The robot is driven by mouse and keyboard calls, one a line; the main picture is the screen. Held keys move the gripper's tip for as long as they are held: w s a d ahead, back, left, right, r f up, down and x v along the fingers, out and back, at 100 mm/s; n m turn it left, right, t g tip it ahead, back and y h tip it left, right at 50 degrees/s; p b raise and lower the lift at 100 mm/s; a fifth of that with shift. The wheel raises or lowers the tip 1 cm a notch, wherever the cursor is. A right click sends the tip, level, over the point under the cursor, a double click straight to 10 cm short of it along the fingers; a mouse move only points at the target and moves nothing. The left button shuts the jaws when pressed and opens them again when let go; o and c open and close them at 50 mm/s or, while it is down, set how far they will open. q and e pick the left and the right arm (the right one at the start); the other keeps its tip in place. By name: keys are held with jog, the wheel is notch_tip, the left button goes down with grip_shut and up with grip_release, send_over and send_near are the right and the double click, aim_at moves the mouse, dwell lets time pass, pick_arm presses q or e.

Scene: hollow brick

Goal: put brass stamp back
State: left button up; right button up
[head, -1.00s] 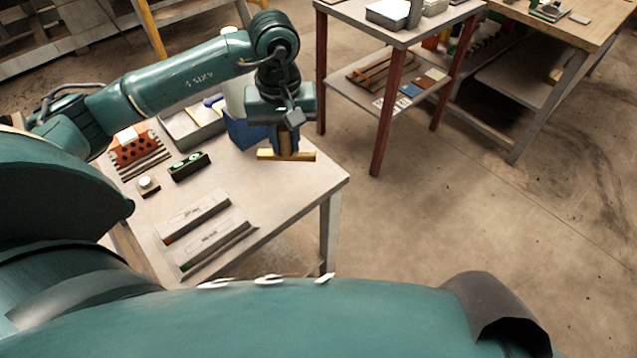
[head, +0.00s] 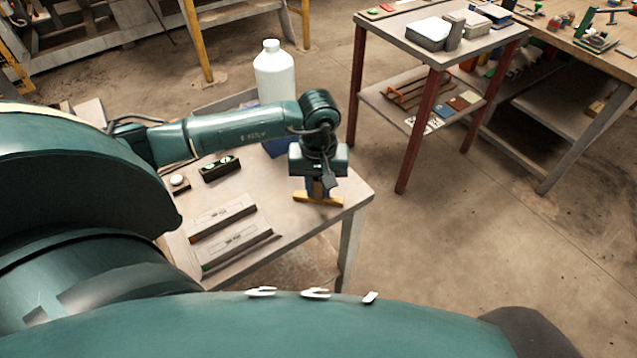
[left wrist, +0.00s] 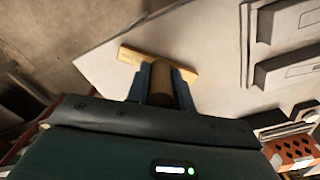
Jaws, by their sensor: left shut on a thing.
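The brass stamp (head: 318,200) shows as a yellow bar under my left gripper (head: 318,187), with the stamp's upper part between the fingers. My left gripper is shut on it over the right end of the pale table (head: 278,222). I cannot tell whether the bar touches the tabletop. In the left wrist view the bar (left wrist: 186,73) lies crosswise beyond the fingertips (left wrist: 161,85), with the pale tabletop behind it. My right gripper is not in view.
Two long labelled boxes (head: 222,222) lie near the front edge. A black block with green vials (head: 220,168), a small white-topped piece (head: 179,182) and a white bottle (head: 274,72) stand behind. A red perforated brick (left wrist: 292,152) shows in the wrist view. A red-legged table (head: 404,140) stands right.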

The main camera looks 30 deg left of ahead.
pick_arm(q)
jog(key=shift+f, duration=0.1)
jog(key=o, duration=0.8)
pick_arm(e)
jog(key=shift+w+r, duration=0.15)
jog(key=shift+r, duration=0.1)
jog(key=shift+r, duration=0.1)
